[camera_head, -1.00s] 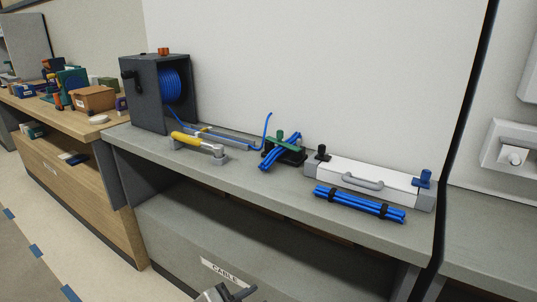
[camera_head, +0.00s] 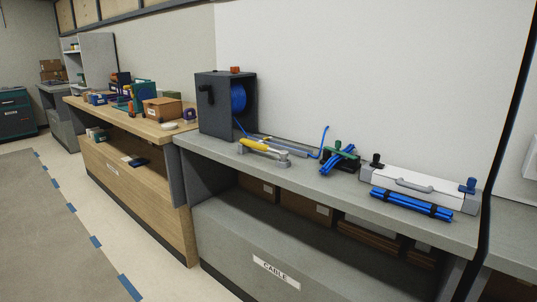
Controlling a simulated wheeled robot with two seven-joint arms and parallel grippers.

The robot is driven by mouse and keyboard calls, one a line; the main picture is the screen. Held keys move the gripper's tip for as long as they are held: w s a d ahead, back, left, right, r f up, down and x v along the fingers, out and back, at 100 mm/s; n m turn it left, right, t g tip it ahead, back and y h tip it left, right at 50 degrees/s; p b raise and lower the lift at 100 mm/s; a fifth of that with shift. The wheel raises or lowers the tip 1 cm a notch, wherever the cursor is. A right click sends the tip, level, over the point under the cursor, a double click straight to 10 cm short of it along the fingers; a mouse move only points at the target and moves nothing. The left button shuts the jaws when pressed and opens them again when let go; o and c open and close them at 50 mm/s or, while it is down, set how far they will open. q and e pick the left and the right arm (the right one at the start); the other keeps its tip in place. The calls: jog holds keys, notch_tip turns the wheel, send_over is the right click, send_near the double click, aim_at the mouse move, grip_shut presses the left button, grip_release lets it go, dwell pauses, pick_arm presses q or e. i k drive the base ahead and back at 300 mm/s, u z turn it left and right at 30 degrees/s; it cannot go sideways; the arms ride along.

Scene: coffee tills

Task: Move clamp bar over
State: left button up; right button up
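The task's clamp bar is hard to single out. A bar-like tool with a yellow grip and grey ends (camera_head: 264,150) lies on the grey bench in front of the cable reel box. A green-handled clamp (camera_head: 341,157) stands farther right with blue cables through it. A long white bar with a grey handle (camera_head: 420,187) lies at the bench's right, with a black knob at its left end and a blue knob at its right end. Neither of my grippers shows in the current view.
The dark reel box (camera_head: 226,104) with blue cable stands at the grey bench's left. A blue cable bundle (camera_head: 411,204) lies before the white bar. The grey bench (camera_head: 300,179) has a bare front strip. A wooden bench (camera_head: 125,121) holds boxes. Floor at left is open.

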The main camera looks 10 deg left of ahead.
aim_at(338, 143)
jog(key=u, duration=1.65)
jog(key=i, duration=1.35)
jog(key=z, duration=0.25)
